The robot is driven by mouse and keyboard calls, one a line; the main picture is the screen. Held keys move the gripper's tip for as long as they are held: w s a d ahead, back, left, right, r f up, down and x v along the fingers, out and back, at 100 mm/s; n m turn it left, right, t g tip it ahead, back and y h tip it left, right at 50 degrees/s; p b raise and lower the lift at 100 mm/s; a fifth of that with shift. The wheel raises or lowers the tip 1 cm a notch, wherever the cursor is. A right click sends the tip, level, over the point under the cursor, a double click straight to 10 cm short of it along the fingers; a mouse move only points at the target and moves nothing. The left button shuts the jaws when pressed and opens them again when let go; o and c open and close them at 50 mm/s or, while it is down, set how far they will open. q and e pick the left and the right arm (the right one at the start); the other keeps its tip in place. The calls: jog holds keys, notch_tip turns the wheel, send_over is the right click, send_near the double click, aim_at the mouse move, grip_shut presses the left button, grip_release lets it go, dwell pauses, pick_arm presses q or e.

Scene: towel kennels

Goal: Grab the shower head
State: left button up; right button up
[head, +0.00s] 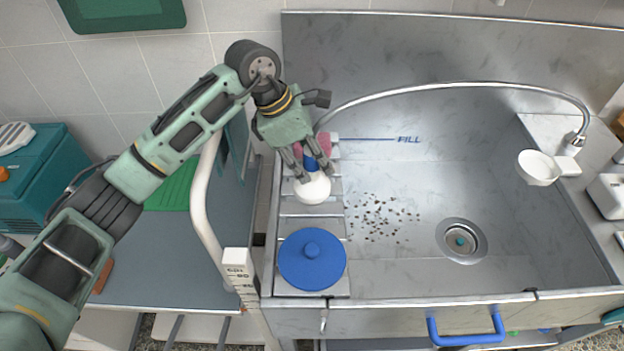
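A round white head with a blue neck (313,188), which looks like the shower head, rests at the left side of the steel tub, over a slatted strip. A grey hose (450,84) arcs from the tap at the right to just behind my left gripper. My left gripper (316,174) reaches down over the white head. Its fingers stand apart, one on each side of the blue neck. Whether they press on it cannot be seen. The gripper hides part of the neck and the hose's end. My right gripper is not in view.
A blue round lid (312,259) lies on the slats in front of the white head. Red pieces (325,146) show behind the fingers. Dark bits (380,218) lie beside the drain (461,241). A white bowl (539,168) is at right. A white rail (203,190) stands left.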

pick_arm(q)
grip_shut()
jog(key=shift+r, duration=0.15)
dwell(0.4)
